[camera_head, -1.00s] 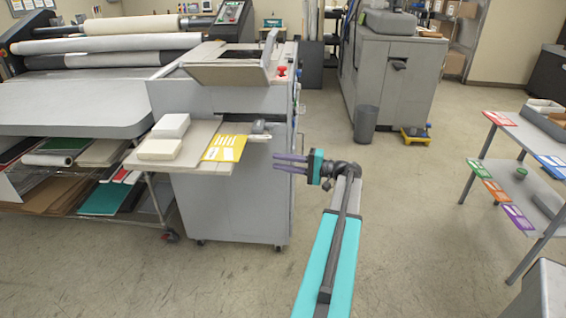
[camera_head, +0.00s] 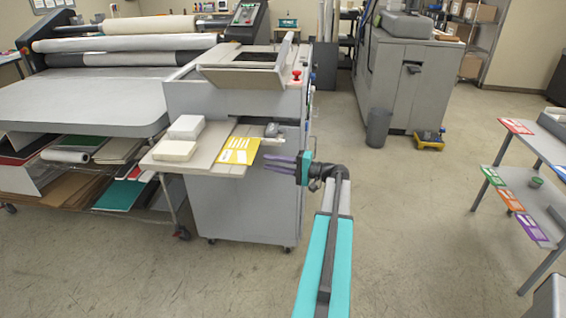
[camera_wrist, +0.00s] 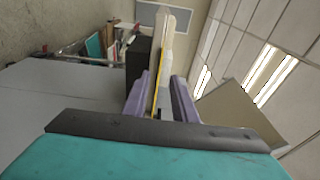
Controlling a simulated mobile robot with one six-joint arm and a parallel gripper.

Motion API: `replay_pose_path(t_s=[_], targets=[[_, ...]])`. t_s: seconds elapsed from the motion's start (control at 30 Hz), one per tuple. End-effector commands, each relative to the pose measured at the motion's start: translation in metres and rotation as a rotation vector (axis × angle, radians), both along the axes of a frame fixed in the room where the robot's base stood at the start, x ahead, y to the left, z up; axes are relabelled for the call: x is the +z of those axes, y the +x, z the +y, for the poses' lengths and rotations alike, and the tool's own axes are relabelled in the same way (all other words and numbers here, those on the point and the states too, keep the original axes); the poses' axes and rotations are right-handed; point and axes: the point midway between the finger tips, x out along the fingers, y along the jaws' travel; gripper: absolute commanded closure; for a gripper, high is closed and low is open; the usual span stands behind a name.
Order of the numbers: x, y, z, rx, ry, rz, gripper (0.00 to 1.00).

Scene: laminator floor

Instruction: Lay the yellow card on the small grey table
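The yellow card (camera_head: 238,151) lies flat on the pale side shelf of the grey machine, beside two white stacks. My gripper (camera_head: 264,163) is open and empty at the shelf's right side, its purple fingers pointing left, with the tips close to the card's right edge. In the wrist view, a thin yellow edge (camera_wrist: 155,96) shows between the spread fingers (camera_wrist: 157,88). A grey two-level table (camera_head: 547,181) stands at the right edge of the head view. Part of another grey surface (camera_head: 552,300) shows at the bottom right corner; I cannot tell which is the small grey table.
White stacks (camera_head: 176,151) sit left of the card, and a small grey item (camera_head: 271,130) is behind it. The grey machine body (camera_head: 240,208) stands below the shelf. Red, green, orange and purple cards lie on the two-level table. Open floor lies between machine and table.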

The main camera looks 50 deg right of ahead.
Motion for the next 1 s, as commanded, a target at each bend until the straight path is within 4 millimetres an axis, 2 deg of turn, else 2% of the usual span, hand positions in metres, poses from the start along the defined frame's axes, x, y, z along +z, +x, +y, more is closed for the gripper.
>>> replay_pose_path(t_s=[0.2, 0.4, 0.87, 1.0], targets=[[0.001, 0.027, 0.011, 0.002, 0.001, 0.0, 0.75], [0.001, 0.045, 0.018, 0.001, 0.001, 0.0, 0.75], [0.0, 0.051, 0.02, 0.0, 0.0, 0.0, 0.75], [0.0, 0.051, 0.02, 0.0, 0.0, 0.001, 0.99]])
